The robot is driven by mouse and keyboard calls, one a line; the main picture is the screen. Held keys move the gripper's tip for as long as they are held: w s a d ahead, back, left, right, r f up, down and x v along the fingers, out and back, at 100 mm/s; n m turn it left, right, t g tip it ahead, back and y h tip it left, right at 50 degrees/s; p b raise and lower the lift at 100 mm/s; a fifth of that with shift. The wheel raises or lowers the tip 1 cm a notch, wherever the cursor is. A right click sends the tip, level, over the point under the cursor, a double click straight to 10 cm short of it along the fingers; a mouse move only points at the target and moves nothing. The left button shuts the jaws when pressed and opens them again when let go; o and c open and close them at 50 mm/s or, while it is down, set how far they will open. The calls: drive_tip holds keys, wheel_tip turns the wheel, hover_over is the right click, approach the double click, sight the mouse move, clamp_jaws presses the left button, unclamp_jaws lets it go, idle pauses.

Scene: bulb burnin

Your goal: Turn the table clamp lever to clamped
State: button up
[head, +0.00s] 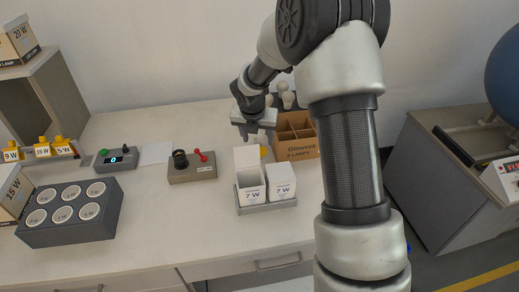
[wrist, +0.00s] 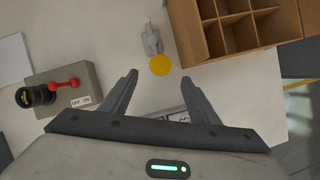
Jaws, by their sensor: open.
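My gripper (head: 254,132) is open and empty above the table, behind the white 7 W boxes (head: 280,182). In the wrist view its two fingers (wrist: 159,77) are spread apart, with a yellow disc (wrist: 160,65) just beyond them. A small grey piece (wrist: 151,38) lies beside that disc; I cannot tell what it is. A red lever (wrist: 64,85) sits on a grey box with a black round socket, marked OFF ON. It also shows in the head view (head: 203,156). I see no lever clearly marked as a table clamp.
A divided cardboard box (head: 297,140) stands right of my gripper, with pale bulbs behind it. A grey block with several round holders (head: 70,213) is at the left. The front middle of the table is clear.

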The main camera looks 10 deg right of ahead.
drive_tip(key=x, duration=0.8)
drive_tip(key=shift+b, duration=0.3)
drive_tip(key=shift+c, duration=0.3)
clamp_jaws()
